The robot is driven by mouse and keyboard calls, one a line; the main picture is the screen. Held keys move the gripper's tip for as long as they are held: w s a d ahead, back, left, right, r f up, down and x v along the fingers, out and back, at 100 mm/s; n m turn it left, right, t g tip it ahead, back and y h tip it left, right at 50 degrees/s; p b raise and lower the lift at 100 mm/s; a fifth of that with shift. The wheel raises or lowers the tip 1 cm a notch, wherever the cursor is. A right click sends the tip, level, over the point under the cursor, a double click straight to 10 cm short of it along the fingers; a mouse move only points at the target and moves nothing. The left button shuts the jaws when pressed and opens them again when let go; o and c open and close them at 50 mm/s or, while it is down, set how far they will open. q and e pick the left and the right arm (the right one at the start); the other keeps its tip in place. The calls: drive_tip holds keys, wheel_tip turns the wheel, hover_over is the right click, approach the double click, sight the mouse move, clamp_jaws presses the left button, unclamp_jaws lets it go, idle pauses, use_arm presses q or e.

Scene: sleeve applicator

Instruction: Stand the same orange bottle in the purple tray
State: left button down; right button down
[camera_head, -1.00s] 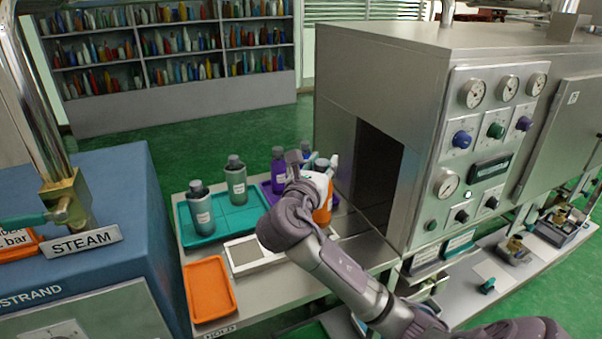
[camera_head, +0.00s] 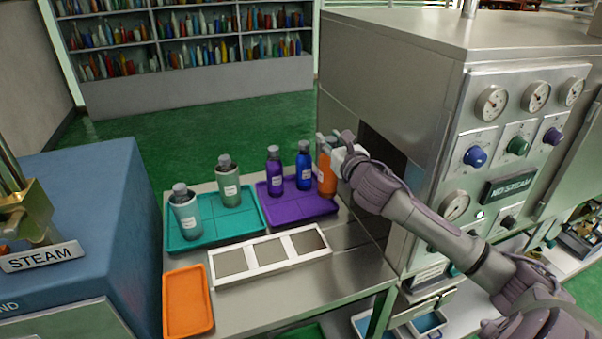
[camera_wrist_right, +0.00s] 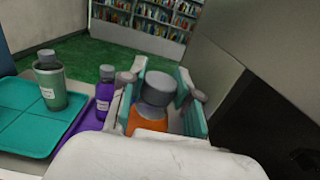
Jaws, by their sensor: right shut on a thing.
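The orange bottle (camera_head: 326,172) is upright in my right gripper (camera_head: 330,150), at the right edge of the purple tray (camera_head: 298,212). In the right wrist view its grey cap (camera_wrist_right: 158,90) and orange shoulder show between the two finger pads. I cannot tell whether its base touches the tray. A purple bottle (camera_head: 274,174) and a blue bottle (camera_head: 304,168) stand upright in the purple tray, to the left of the orange one. My left gripper is not in view.
A teal tray (camera_head: 215,240) with two grey-green bottles (camera_head: 228,184) stands to the left. A white three-pane frame (camera_head: 262,268) and an orange tray (camera_head: 187,300) lie in front. The steel machine (camera_head: 345,100), with a dark opening, stands close on the right.

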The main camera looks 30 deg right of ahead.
drive_tip(key=w+a+f, duration=0.3)
drive_tip(key=w+f, duration=0.5)
drive_tip(key=f, duration=0.1)
drive_tip(key=shift+w+a+f+p, duration=0.15)
drive_tip(key=shift+w+a+p, duration=0.05)
drive_tip(key=shift+p, duration=0.15)
drive_tip(key=shift+f, duration=0.1)
drive_tip(key=c, duration=0.8)
unclamp_jaws()
drive_tip(key=shift+f, duration=0.1)
drive_tip(key=v, duration=0.6)
drive_tip(key=b+v, duration=0.1)
drive_tip(key=v, duration=0.5)
drive_tip(key=shift+r, duration=0.25)
